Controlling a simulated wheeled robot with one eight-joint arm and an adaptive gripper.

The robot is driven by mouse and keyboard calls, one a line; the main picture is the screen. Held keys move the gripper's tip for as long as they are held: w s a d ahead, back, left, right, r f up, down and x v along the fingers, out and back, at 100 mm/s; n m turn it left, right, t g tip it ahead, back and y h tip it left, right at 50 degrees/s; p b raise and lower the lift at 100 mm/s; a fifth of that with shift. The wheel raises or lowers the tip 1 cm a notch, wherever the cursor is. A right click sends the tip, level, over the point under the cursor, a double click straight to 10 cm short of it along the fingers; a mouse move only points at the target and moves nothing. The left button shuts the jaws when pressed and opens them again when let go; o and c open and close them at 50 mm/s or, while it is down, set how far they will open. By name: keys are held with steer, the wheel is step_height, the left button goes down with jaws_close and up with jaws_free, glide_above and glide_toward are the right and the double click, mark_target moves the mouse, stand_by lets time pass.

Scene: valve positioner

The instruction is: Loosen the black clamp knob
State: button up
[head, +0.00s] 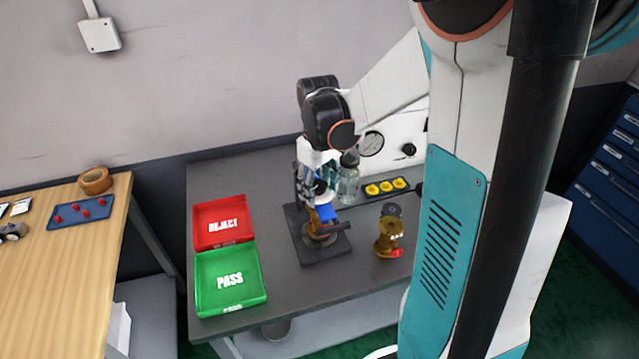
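A dark fixture with a square black base (335,250) stands on the grey bench, with a brass-coloured part low in it. A black handle-like bar (340,226) sticks out to the right above the base; I cannot tell whether it is the clamp knob. My gripper (324,203) points down over the fixture, beside its upright post. A blue piece (327,214) shows at the fingertips, and I cannot tell if it belongs to the gripper. The fingers are too small and overlapped to show whether they are open or touching anything.
A red REJECT tray (199,236) and a green PASS tray (203,301) lie left of the fixture. A brass valve part (388,240) stands to its right. Behind are a clear bottle (348,184), a tray with yellow pieces (367,196) and a gauge panel (390,132).

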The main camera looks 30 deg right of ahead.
steer(key=m, duration=1.2)
steer(key=shift+s+a, duration=0.1)
steer(key=shift+s, duration=0.1)
jaws_close()
steer(key=shift+f, duration=0.1)
steer(key=n, duration=0.6)
